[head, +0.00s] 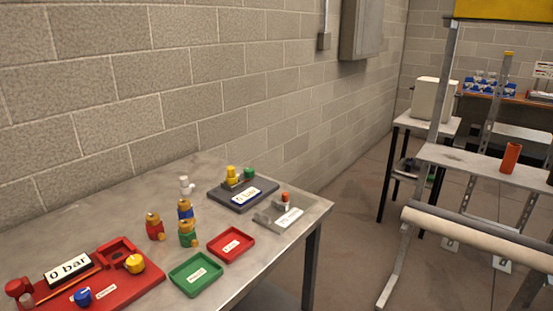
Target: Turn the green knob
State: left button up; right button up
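A small green knob (249,172) stands at the back right of a dark grey panel (216,196) on the metal table. A yellow knob or fitting (231,173) stands just left of it on the same panel. A label reading "0 bar" (245,196) lies at the panel's front. Another piece, brass with a green body (187,237), stands farther left on the table by a blue-banded piece (185,209). Neither of my grippers shows in the head view, and nothing touches the green knob.
The metal table (110,227) also holds a red panel (128,292) with yellow and blue knobs, a green tray (174,278), a red tray (219,257) and a grey bracket (271,216). A block wall rises behind. Open floor (350,220) lies right of the table.

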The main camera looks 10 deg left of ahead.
aim_at(248, 172)
jog(key=i+l+z, duration=0.1)
jog(key=i+l, duration=0.45)
jog(key=i, duration=0.2)
